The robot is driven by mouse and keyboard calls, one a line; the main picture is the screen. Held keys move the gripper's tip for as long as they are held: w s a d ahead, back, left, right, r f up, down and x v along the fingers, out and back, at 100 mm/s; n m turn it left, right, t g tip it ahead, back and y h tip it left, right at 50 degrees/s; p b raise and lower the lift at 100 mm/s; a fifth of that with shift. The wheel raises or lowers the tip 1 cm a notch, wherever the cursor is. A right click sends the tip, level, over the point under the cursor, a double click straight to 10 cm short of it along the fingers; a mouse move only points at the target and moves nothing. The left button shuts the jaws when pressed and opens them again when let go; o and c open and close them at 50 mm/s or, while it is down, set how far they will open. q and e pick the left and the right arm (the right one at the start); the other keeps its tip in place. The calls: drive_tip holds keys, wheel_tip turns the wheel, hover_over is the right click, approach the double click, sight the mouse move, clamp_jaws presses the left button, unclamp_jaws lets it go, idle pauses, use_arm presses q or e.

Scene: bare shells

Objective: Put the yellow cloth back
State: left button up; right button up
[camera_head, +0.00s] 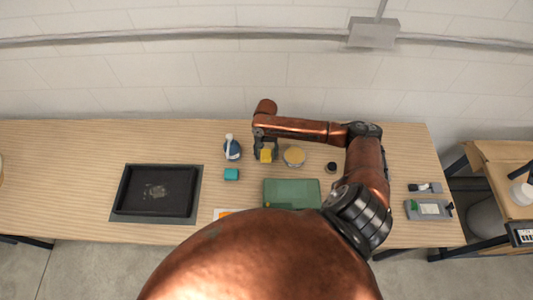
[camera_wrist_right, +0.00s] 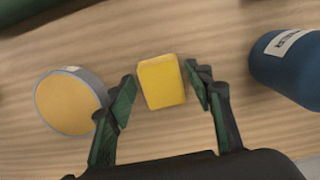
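The yellow cloth (camera_head: 266,156) looks like a small folded block on the wooden table. In the right wrist view, the yellow cloth (camera_wrist_right: 161,82) lies between the two fingertips of my right gripper (camera_wrist_right: 162,75). The fingers are open, with a gap on each side of the cloth. In the head view, my right gripper (camera_head: 265,150) reaches down over the cloth, and its fingers are partly hidden. My left gripper is not in view.
A blue bottle (camera_head: 232,149) and a round tin with a yellow top (camera_head: 294,156) stand close on either side. The table's far left is clear.

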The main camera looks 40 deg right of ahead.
sight(266, 152)
drive_tip(key=shift+o, duration=0.3)
wheel_tip(266, 152, up, 12)
drive_tip(key=w, duration=0.1)
drive_tip(key=shift+d, duration=0.45)
drive_tip(key=shift+r, duration=0.1)
